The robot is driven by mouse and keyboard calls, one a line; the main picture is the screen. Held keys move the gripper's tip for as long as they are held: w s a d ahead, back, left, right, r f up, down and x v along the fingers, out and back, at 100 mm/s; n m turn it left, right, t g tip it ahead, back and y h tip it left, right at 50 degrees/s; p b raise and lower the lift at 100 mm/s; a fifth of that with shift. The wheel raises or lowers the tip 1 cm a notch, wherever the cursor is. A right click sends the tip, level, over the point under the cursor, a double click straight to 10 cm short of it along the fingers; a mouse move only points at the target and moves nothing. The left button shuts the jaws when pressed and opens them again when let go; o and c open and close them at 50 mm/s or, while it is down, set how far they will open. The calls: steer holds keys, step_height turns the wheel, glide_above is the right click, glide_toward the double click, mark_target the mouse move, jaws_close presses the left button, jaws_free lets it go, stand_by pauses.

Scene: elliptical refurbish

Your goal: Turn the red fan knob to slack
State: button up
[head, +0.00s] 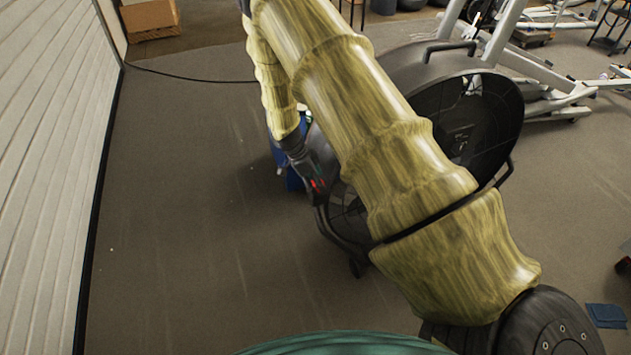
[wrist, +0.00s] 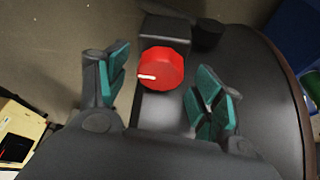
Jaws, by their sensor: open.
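The red fan knob (wrist: 163,68) shows in the wrist view, with a white pointer line aimed to the left. It sits on a dark block on the side of the black drum fan (wrist: 245,90). My gripper (wrist: 160,85) is open, its teal-padded fingers on either side of the knob with gaps showing. In the head view, the fan (head: 455,115) stands on the floor, partly hidden behind my yellowish arm. My gripper (head: 316,185) is at the fan's left side, near a small red spot; the knob itself is not clear there.
A blue object (head: 292,180) stands on the floor behind my gripper. Grey exercise machines (head: 520,80) stand at the upper right. A white slatted wall (head: 50,150) runs along the left. Carpet between the wall and the fan is clear. A blue cloth (head: 606,315) lies at the lower right.

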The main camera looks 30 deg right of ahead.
steer(key=shift+f, duration=0.1)
steer(key=c, duration=1)
steer(key=shift+n+t+b, duration=0.4)
steer(key=shift+n+t, duration=0.4)
steer(key=shift+n, duration=1.5)
steer(key=o, duration=1)
